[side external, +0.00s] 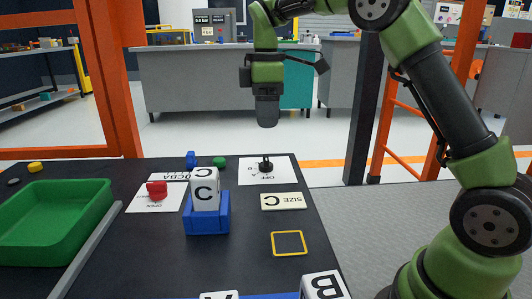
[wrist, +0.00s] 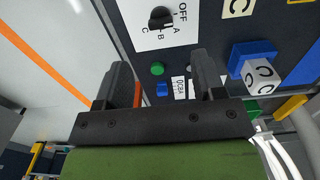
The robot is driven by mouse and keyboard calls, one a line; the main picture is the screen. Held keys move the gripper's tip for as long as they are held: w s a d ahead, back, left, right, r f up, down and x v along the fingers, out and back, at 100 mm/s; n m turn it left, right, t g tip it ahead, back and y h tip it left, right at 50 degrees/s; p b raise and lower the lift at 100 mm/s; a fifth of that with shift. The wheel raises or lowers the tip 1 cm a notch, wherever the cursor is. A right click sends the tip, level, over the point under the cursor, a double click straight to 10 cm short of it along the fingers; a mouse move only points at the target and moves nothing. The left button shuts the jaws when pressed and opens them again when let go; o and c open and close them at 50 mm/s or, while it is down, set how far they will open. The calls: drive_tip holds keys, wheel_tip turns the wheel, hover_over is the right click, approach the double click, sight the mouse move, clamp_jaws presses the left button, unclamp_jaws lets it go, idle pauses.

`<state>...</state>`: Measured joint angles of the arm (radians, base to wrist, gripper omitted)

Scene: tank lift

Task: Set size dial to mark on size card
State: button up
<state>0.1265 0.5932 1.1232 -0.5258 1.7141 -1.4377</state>
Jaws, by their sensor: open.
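The black size dial (side external: 266,164) stands on a white card marked OFF, A, B and C, at the back right of the table. In the wrist view the dial (wrist: 160,17) is near the top edge; I cannot tell which mark it points to. The cream size card (side external: 283,201) lies in front of the dial card and reads SIZE C, upside down in the side view. My gripper (side external: 266,112) is open and empty, pointing down high above the dial area. In the wrist view its two fingers (wrist: 162,64) are apart with nothing between them.
A white C block (side external: 205,190) sits in a blue holder (side external: 207,221) left of the size card. A red handle (side external: 157,190), a blue knob (side external: 191,158) and a green button (side external: 219,161) stand nearby. A green tray (side external: 98,222) is at left. A yellow outline (side external: 289,243) is empty.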

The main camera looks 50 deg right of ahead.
sight(266, 157)
wheel_tip(266, 157, down, 9)
drive_tip(key=shift+f, duration=0.1)
idle(0.3)
drive_tip(key=c, duration=0.9)
